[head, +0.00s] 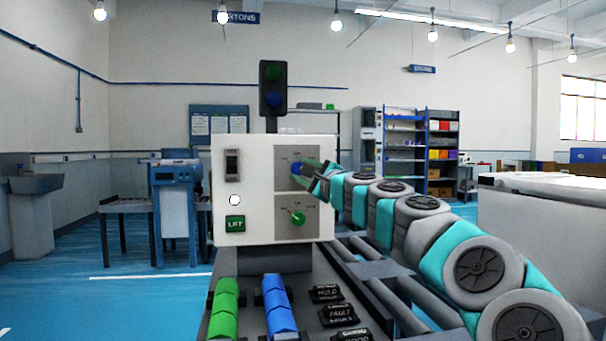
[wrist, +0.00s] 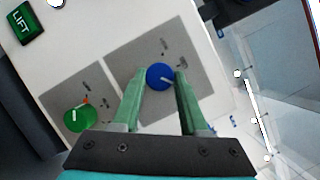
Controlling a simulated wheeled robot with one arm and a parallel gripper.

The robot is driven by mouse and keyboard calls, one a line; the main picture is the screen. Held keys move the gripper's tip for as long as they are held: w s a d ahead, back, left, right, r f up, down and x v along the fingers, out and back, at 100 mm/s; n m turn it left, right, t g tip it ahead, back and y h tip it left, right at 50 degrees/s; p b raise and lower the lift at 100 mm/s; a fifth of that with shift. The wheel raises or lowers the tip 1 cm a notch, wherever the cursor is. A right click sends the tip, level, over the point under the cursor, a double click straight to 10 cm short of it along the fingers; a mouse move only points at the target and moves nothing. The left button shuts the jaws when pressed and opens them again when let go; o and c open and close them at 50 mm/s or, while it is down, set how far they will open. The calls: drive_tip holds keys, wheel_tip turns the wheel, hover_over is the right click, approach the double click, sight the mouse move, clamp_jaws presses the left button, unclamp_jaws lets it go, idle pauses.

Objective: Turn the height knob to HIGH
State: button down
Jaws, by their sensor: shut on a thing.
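A white control box (head: 257,190) carries two knobs on grey plates. The blue knob (head: 297,168) is on the upper plate, and it also shows in the wrist view (wrist: 159,77) with a white pointer line. The green knob (head: 298,218) is on the lower plate, also seen in the wrist view (wrist: 80,117). The small labels around both knobs are too small to read, so I cannot tell which one is marked height. My gripper (head: 305,170) is at the upper plate, its green fingers shut on the blue knob from both sides. The fingertips partly hide the knob's edges.
The box also has a dark rocker switch (head: 232,165), a round white button (head: 234,200) and a green LIFT button (head: 235,223). A signal light (head: 273,88) stands above. Green rolls (head: 224,309), blue rolls (head: 279,307) and black labelled blocks (head: 327,293) lie in front.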

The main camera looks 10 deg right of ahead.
drive_tip(key=shift+f+m, duration=0.15)
drive_tip(key=shift+m, duration=0.25)
drive_tip(key=shift+c, duration=2.2)
unclamp_jaws()
drive_tip(key=shift+s, duration=0.1)
drive_tip(key=b+v, duration=0.1)
drive_tip(key=v, duration=0.6)
drive_tip(key=shift+s, duration=0.25)
drive_tip(key=shift+d, duration=0.15)
